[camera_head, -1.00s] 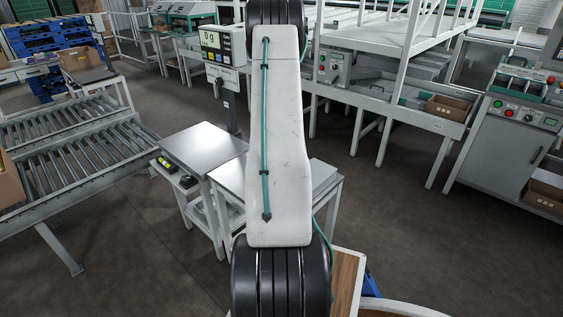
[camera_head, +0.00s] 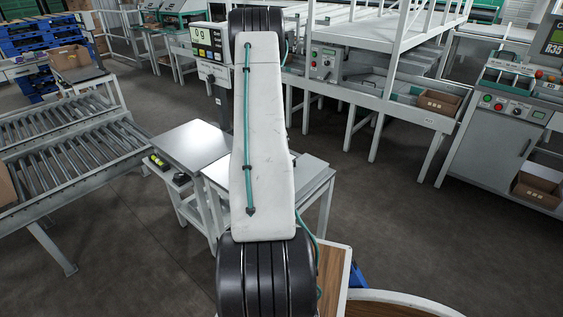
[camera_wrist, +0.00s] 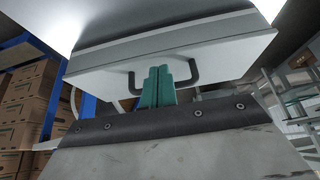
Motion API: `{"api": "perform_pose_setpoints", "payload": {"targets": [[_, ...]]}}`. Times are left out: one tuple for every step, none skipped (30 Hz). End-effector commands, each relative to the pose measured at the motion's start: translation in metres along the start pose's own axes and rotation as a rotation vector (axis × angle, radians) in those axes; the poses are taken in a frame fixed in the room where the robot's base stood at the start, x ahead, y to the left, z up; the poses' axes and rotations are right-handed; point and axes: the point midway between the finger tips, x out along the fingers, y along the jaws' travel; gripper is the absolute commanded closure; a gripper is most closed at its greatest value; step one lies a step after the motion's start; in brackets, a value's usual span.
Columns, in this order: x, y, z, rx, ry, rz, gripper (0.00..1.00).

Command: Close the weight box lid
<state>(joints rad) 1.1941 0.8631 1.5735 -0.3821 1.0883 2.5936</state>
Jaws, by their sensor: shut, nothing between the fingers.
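In the wrist view, a pale grey box-like body (camera_wrist: 225,48) with a seam along its front fills the upper middle; I take it to be the weight box, but cannot tell which part is its lid. It carries a black U-shaped handle (camera_wrist: 194,72). My gripper (camera_wrist: 156,72) has green fingers, shut together and empty. They stand between the handle's two ends and hide its middle. I cannot tell whether they touch it. In the head view my own arm hides the gripper and the box.
A steel-topped table (camera_head: 195,145) and a white table (camera_head: 312,172) stand around my arm. A scale display (camera_head: 206,40) stands behind them. A roller conveyor (camera_head: 65,150) is at left, a control cabinet (camera_head: 490,140) at right. Stacked cartons (camera_wrist: 25,105) show left in the wrist view. Open floor lies at right.

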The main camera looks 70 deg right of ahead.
Motion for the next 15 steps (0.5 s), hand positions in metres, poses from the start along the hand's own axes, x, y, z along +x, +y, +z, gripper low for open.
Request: {"api": "perform_pose_setpoints", "payload": {"targets": [[-0.006, 0.000, -0.002, 0.000, -0.002, -0.002, 1.00], [-0.010, 0.001, -0.004, 0.000, -0.002, -0.003, 1.00], [-0.017, 0.001, -0.007, -0.001, -0.002, -0.003, 1.00], [-0.021, 0.002, -0.009, -0.001, -0.002, -0.004, 1.00], [-0.026, 0.002, -0.011, -0.002, -0.002, -0.004, 1.00], [-0.034, 0.003, -0.014, -0.003, -0.002, -0.005, 1.00], [-0.033, 0.004, -0.007, -0.007, 0.001, -0.003, 1.00], [-0.032, 0.004, 0.001, -0.008, 0.002, -0.002, 1.00], [-0.033, 0.004, 0.009, -0.007, 0.001, -0.002, 1.00], [-0.034, 0.004, 0.016, -0.007, 0.001, -0.002, 1.00], [-0.035, 0.004, 0.022, -0.007, 0.001, -0.003, 1.00], [-0.036, 0.004, 0.030, -0.007, 0.001, -0.003, 1.00], [-0.037, 0.004, 0.036, -0.007, 0.002, -0.003, 1.00], [-0.038, 0.004, 0.042, -0.007, 0.000, -0.003, 1.00], [-0.039, 0.004, 0.050, -0.007, 0.001, -0.003, 1.00]]}}
